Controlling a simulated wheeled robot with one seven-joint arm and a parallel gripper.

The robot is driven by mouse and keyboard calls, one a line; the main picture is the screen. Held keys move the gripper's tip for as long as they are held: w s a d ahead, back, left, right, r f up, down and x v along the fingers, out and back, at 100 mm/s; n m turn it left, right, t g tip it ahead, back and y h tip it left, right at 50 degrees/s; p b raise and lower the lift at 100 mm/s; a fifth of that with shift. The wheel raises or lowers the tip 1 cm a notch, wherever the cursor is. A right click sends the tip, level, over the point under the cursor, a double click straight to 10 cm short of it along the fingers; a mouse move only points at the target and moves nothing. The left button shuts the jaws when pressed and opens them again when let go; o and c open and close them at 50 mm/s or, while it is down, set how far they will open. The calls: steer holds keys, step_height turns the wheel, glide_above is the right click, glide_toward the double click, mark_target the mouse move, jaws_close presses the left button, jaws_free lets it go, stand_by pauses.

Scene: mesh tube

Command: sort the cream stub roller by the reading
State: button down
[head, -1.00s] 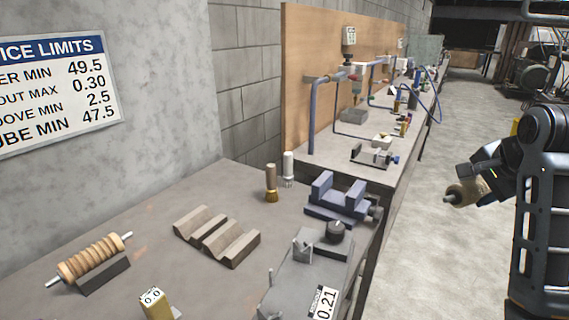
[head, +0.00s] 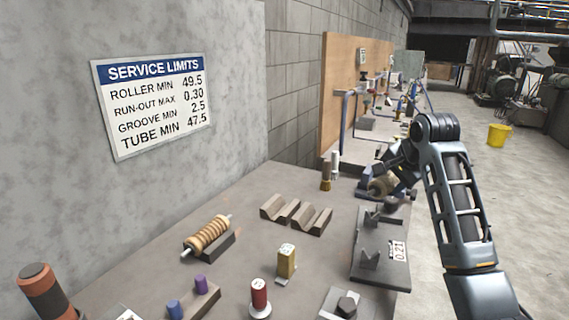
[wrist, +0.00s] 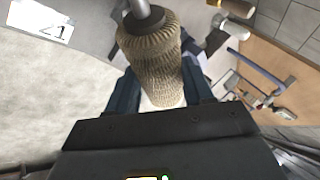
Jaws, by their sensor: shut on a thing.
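My gripper (wrist: 162,92) is shut on the cream stub roller (wrist: 152,60), which has a tan, ribbed surface and a grey shaft at one end. In the head view the roller (head: 381,187) is held over the far right of the bench, close to the blue vise-like block, which it and my arm partly hide. The run-out fixture (head: 368,262) stands nearer, with a plate (head: 398,250) reading 0.21. The wall sign (head: 155,105) gives roller min 49.5, run-out max 0.30, groove min 2.5 and tube min 47.5.
Wooden V-blocks (head: 296,214) lie mid-bench. A ringed roller (head: 207,236) rests on a cradle at left. Brown and white-topped posts (head: 326,175) stand at the back.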

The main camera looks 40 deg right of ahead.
steer(key=w+a+n+y+p, duration=0.1)
steer(key=w+a, duration=0.4)
steer(key=w, duration=0.3)
steer(key=w+a+f+n+t+y+p, duration=0.15)
steer(key=w+a, duration=0.25)
steer(key=w, duration=0.5)
steer(key=w+a+r+n, duration=0.1)
steer(key=w+a+n, duration=0.1)
steer(key=w+a, duration=0.45)
steer(key=f+b, duration=0.2)
steer(key=w+d+f+b, duration=0.1)
steer(key=f+b, duration=0.1)
steer(key=w+f+b, duration=0.1)
steer(key=f+b, duration=0.1)
steer(key=f, duration=0.1)
steer(key=shift+d+b, duration=0.15)
steer(key=shift+b, duration=0.15)
steer(key=shift+f, duration=0.75)
steer(key=shift+p, duration=0.55)
steer(key=shift+f, duration=0.6)
steer(key=shift+s+f+p, duration=0.1)
steer(key=shift+p, duration=0.45)
stand_by(0.4)
